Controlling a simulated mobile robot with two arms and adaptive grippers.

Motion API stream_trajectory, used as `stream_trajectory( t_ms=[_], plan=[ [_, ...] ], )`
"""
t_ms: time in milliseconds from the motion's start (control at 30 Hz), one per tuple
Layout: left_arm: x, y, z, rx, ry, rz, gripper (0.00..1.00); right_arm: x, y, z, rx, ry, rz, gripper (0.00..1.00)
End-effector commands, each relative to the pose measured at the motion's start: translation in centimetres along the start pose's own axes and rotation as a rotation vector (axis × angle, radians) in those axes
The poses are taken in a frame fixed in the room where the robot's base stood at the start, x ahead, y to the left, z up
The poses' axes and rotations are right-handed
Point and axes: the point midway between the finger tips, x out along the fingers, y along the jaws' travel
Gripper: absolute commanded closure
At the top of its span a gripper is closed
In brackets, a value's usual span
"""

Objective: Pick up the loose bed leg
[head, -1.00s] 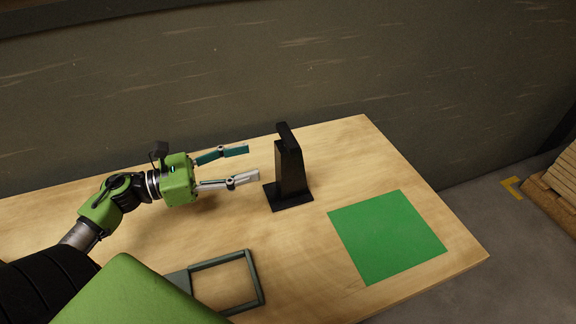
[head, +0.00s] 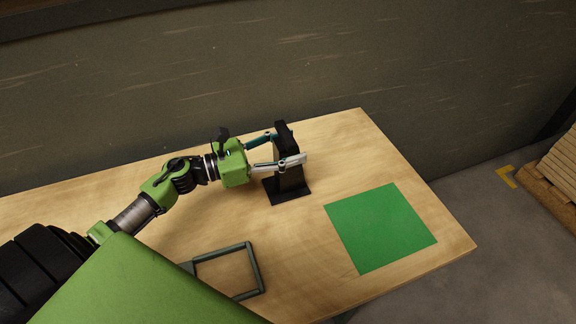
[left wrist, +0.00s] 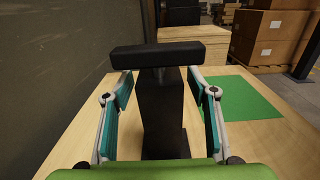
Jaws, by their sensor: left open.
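The black bed leg (head: 291,179) stands upright on its flat base on the wooden table, and it also shows in the left wrist view (left wrist: 163,110). A wider black bar forms its top. My left gripper (head: 290,148) is around the upper part of the leg, one finger on each side. In the left wrist view (left wrist: 163,92) the fingers are open, with gaps between the pads and the leg, below the top bar. My right gripper is not in view.
A green square mat (head: 380,228) lies on the table (head: 310,245) to the right of the leg. A grey-green frame (head: 255,268) lies near the front. A wall stands behind the table. Boxes (left wrist: 272,35) stand beyond it.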

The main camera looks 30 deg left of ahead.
Motion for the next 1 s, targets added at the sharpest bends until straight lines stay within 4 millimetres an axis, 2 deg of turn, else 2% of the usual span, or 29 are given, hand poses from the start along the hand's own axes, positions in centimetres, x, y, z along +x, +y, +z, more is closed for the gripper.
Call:
stream_trajectory(
  t_ms=[167,200,300,400,800,1000],
  plan=[
    [0.0,0.0,-0.1,0.0,0.0,0.0,0.47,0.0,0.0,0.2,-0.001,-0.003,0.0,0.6],
    [0.0,0.0,-0.1,0.0,0.0,0.0,0.52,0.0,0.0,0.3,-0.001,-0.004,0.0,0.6],
    [0.0,0.0,-0.1,0.0,0.0,0.0,0.78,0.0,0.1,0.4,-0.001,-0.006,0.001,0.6],
    [0.0,0.0,-0.1,0.0,0.0,0.0,1.0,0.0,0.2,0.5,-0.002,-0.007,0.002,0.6],
    [0.0,0.0,0.4,0.003,-0.004,0.0,1.0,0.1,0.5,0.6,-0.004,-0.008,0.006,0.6],
    [0.0,0.0,1.9,0.008,-0.003,-0.003,1.0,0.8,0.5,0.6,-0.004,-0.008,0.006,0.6]
  ],
)
